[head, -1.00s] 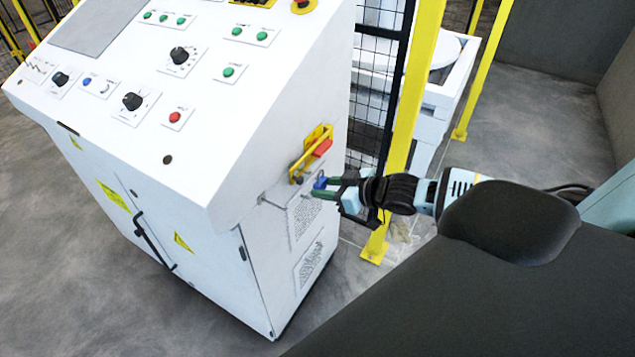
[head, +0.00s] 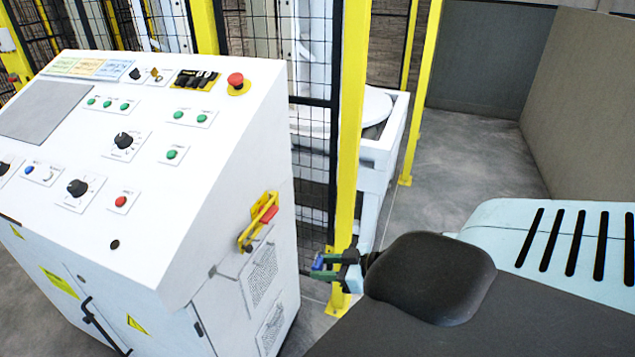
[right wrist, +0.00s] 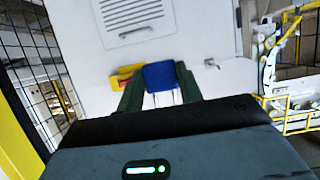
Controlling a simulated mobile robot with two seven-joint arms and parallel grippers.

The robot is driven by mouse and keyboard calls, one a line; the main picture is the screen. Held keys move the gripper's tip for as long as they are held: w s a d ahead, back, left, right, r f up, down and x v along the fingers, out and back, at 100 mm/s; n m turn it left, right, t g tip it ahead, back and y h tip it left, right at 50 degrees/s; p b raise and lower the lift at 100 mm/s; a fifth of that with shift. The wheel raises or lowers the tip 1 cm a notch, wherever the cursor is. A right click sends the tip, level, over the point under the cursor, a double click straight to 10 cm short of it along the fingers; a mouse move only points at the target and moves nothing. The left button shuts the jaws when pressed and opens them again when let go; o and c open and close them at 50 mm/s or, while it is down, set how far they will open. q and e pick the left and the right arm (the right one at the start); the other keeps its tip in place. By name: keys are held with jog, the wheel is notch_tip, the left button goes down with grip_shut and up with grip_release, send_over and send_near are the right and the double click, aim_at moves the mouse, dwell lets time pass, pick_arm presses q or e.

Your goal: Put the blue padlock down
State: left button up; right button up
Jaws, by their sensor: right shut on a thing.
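The blue padlock (right wrist: 160,76) is between the two green fingers of my right gripper (right wrist: 158,88) in the right wrist view, with its metal shackle pointing back toward the gripper body. In the head view my right gripper (head: 335,266) is shut on the padlock (head: 318,263), to the right of the white console's side and apart from it. The yellow latch with a red switch (head: 260,220) is on that side of the console, up and left of the gripper. My left gripper is not in view.
The white control console (head: 200,230) with knobs and buttons fills the left. A yellow post (head: 351,130) and black mesh fence (head: 310,110) stand behind my right gripper. Bare grey floor (head: 460,160) lies beyond the fence at the right.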

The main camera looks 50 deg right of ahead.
jog(key=shift+s+d, duration=0.1)
jog(key=shift+s, duration=0.15)
